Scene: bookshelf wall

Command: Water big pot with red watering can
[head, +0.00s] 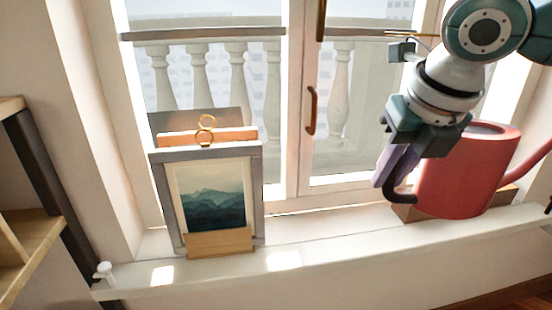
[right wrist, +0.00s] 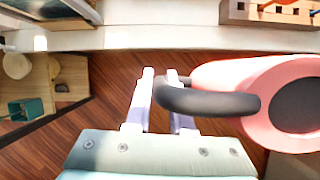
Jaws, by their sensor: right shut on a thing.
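The red watering can (head: 462,178) is at the right of the head view, with its spout (head: 532,165) pointing right and its dark handle (head: 401,196) on the left. My right gripper (head: 384,178) is shut on the handle. In the right wrist view the fingers (right wrist: 160,76) are at the black handle (right wrist: 208,102), and the pink-red can body (right wrist: 285,105) is beside them. The can appears roughly upright and held over the floor in front of the sill. The big pot cannot be made out in either view. My left gripper is not in view.
A window sill (head: 320,254) runs across the head view. A framed mountain picture (head: 212,200) stands on it at left. A wooden block with holes (right wrist: 270,12) sits on the sill behind the can. A wooden shelf (head: 38,240) is at far left. The middle of the sill is clear.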

